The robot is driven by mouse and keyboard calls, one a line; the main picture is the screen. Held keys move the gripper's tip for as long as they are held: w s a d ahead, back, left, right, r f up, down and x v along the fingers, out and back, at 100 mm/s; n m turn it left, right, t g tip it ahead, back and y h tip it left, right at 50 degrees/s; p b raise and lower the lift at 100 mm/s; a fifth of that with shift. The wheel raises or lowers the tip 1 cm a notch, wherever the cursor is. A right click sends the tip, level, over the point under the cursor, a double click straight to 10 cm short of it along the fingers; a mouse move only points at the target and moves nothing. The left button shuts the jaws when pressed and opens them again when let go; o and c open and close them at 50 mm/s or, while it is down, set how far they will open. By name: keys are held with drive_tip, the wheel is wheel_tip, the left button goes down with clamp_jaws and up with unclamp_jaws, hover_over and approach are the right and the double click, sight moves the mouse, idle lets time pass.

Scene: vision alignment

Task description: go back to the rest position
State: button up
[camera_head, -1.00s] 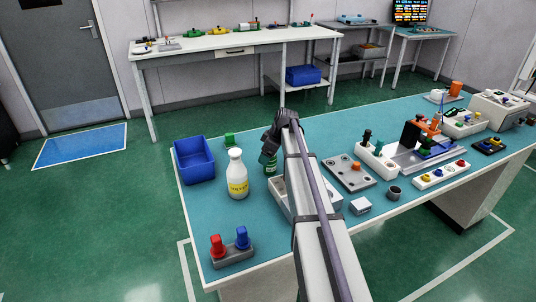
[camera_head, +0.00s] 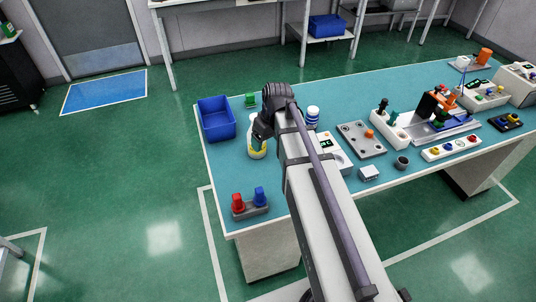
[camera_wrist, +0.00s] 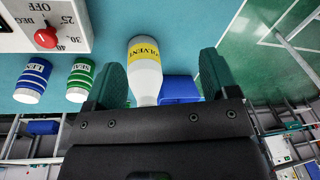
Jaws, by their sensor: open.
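My gripper (camera_wrist: 158,75) is open in the wrist view, with its two dark green fingers apart. A white solvent bottle (camera_wrist: 146,72) with a yellow label shows between the fingers. I cannot tell how far beyond the fingertips it stands. In the head view my arm reaches over the bench (camera_head: 213,165), and its wrist partly hides the solvent bottle (camera_head: 258,149). The fingertips are hard to make out there. No object is visibly held.
A blue bin (camera_head: 216,120) stands beside the solvent bottle. A holder (camera_head: 250,208) with red and blue pieces sits near the front-left corner. A blue-banded bottle (camera_head: 312,116), a white dial box (camera_head: 333,152) and a grey plate (camera_head: 361,139) lie right of the arm.

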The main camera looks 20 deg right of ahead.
drive_tip(key=s+a+m, duration=0.1)
drive_tip(key=s+a, duration=0.1)
drive_tip(key=s, duration=0.2)
drive_tip(key=s+a+m+h, duration=0.1)
drive_tip(key=s+a, duration=0.1)
drive_tip(key=s, duration=0.2)
drive_tip(key=s+a+m+g, duration=0.1)
drive_tip(key=s+a, duration=0.1)
drive_tip(key=s, duration=0.2)
drive_tip(key=shift+s+a+m+h, duration=0.2)
drive_tip(key=shift+s+m+h, duration=0.05)
drive_tip(key=shift+m+h, duration=0.05)
drive_tip(key=shift+w+f, duration=0.1)
drive_tip(key=shift+w, duration=0.1)
